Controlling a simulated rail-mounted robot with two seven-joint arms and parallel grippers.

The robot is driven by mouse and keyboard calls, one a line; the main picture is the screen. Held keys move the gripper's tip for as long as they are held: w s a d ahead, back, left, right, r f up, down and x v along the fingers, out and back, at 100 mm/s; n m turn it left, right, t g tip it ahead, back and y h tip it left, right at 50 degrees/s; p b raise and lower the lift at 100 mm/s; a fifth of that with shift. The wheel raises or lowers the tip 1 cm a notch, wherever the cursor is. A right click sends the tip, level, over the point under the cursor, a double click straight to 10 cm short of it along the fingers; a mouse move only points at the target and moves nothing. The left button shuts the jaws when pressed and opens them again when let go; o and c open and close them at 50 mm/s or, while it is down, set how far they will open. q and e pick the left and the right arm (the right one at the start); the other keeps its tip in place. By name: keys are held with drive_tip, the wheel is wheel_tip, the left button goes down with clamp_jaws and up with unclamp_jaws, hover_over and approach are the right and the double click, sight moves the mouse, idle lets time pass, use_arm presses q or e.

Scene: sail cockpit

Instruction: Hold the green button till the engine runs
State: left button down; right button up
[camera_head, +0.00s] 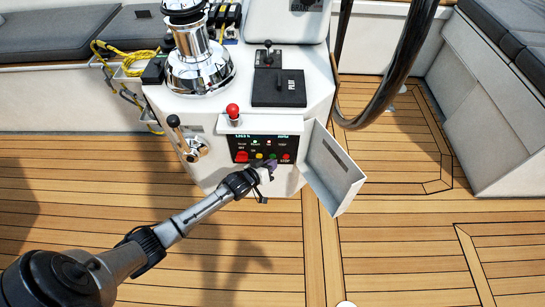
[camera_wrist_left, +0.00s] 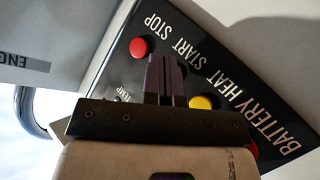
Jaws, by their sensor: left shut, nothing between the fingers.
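The engine panel (camera_head: 263,146) is a black plate on the white console, with its cover open. Its lower row holds a red button (camera_head: 241,156), a yellow button (camera_head: 258,156), the green button (camera_head: 272,156) and a red stop button (camera_head: 287,157). My left gripper (camera_head: 270,165) is shut and empty, its tips at the green button. In the left wrist view the dark fingers (camera_wrist_left: 165,75) hide the green button beside START, between the red stop button (camera_wrist_left: 140,47) and the yellow button (camera_wrist_left: 201,103). I cannot tell whether the tips press it. My right gripper is out of view.
The open cover (camera_head: 332,170) stands out to the right of the panel. A red-knobbed lever (camera_head: 232,111) rises above it, and a black-handled lever (camera_head: 175,123) is at left. A chrome winch (camera_head: 198,65) tops the console. The wooden deck (camera_head: 400,240) in front is clear.

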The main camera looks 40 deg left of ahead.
use_arm(q)
drive_tip(key=shift+w+a, duration=0.25)
drive_tip(key=shift+w, duration=0.05)
idle(0.5)
idle(0.7)
drive_tip(key=shift+s+d+r+p, duration=0.15)
drive_tip(key=shift+s+d+p, duration=0.2)
drive_tip(key=shift+p, duration=0.15)
drive_tip(key=shift+s+d+p, duration=0.2)
drive_tip(key=shift+s+p, duration=0.1)
drive_tip(key=shift+s, duration=0.05)
